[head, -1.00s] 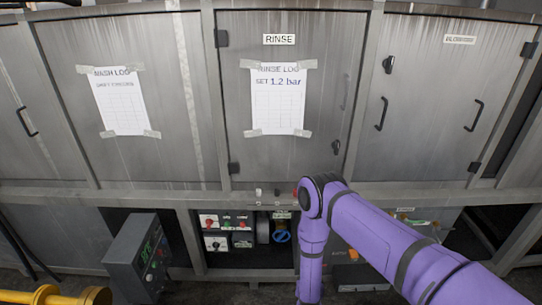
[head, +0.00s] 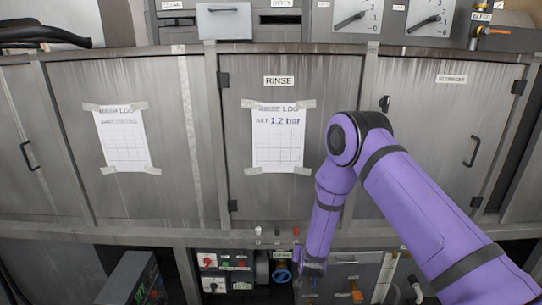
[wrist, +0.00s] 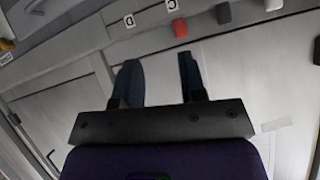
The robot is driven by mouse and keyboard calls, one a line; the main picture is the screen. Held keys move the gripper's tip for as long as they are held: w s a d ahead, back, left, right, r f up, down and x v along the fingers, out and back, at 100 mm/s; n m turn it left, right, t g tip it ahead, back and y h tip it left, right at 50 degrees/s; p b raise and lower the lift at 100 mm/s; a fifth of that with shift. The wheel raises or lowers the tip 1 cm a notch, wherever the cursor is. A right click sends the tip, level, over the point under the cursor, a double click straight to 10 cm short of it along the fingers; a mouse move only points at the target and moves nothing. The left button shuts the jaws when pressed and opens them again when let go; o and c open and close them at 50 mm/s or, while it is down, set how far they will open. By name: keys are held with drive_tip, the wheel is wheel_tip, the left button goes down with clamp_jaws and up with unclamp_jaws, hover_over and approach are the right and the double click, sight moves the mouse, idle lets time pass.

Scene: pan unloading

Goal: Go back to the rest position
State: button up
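My purple arm reaches in from the lower right of the head view, bent at a dark elbow. My gripper (head: 312,278) hangs low in front of the panel below the doors, partly hidden by its small size. In the wrist view my gripper (wrist: 160,70) shows two dark fingers spread apart with nothing between them. Behind the fingers is the grey machine front. A red knob (wrist: 179,28) shows just past the fingertips, seemingly apart from them.
The RINSE door (head: 279,130) with its taped log sheet (head: 278,140) stands behind my arm. The BLOWOUT door (head: 445,130) is at right. A blue valve handle (head: 281,276) is left of my gripper. A grey control box (head: 128,280) stands at lower left.

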drive_tip(key=s+d+r+n+g+y, duration=0.1)
drive_tip(key=d+r, duration=0.1)
drive_tip(key=r, duration=1.2)
drive_tip(key=s+d+r+g+y, duration=0.1)
drive_tip(key=d+r, duration=0.1)
drive_tip(key=r, duration=1.2)
drive_tip(key=s+d+r, duration=0.4)
drive_tip(key=s+r, duration=0.2)
drive_tip(key=r, duration=0.4)
drive_tip(key=s+d+r+n+g, duration=0.1)
drive_tip(key=s+d+r, duration=0.1)
drive_tip(key=s+r, duration=0.4)
drive_tip(key=s+d+r+g, duration=0.1)
drive_tip(key=s+d+r, duration=0.25)
drive_tip(key=s, duration=0.45)
drive_tip(key=s+d+r+g+h, duration=0.1)
drive_tip(key=s+d, duration=0.1)
drive_tip(key=s, duration=0.8)
drive_tip(key=s+d+r+g, duration=0.1)
drive_tip(key=s+d+r, duration=0.1)
drive_tip(key=s, duration=0.8)
drive_tip(key=shift+s+d+r+h, duration=0.2)
drive_tip(key=shift+d+h, duration=0.05)
drive_tip(key=shift+h, duration=0.15)
